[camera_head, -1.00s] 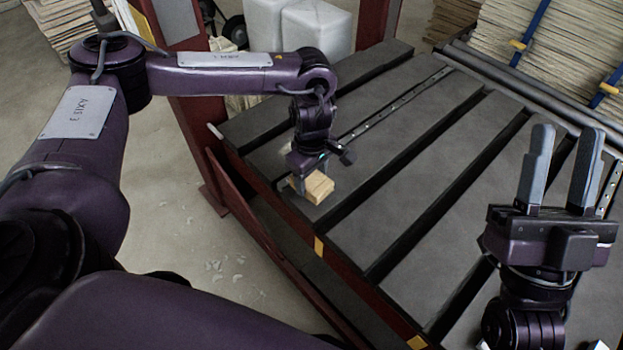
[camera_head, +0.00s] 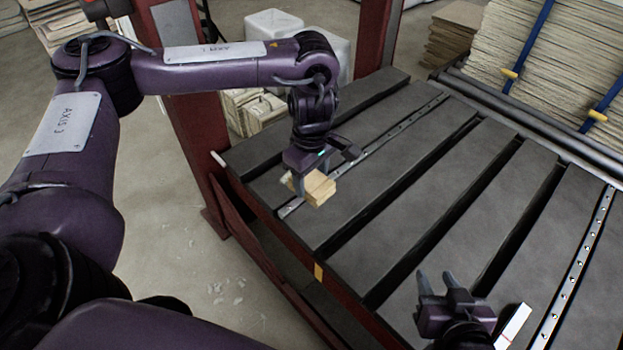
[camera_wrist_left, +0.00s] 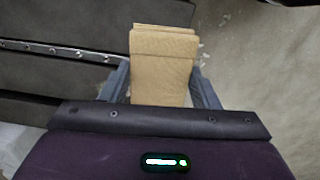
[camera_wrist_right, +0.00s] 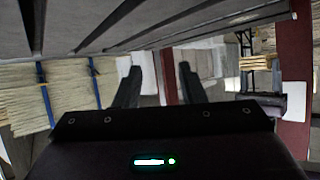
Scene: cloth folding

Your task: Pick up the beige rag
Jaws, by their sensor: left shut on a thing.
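The beige rag (camera_head: 319,188) is a small folded bundle near the left edge of the slatted table (camera_head: 400,170). My left gripper (camera_head: 307,185) is shut on it. In the left wrist view the rag (camera_wrist_left: 163,72) lies between the two fingers, folded in layers, with the table to its left and the floor to its right. My right gripper (camera_head: 437,281) is at the lower right of the head view, away from the rag. In the right wrist view its fingers (camera_wrist_right: 160,85) are apart with nothing between them.
A small white block (camera_head: 513,326) lies beside my right gripper. Stacks of beige sheets (camera_head: 545,60) with blue straps stand behind the table. A red post (camera_head: 377,35) rises at its far corner. Most slats are bare.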

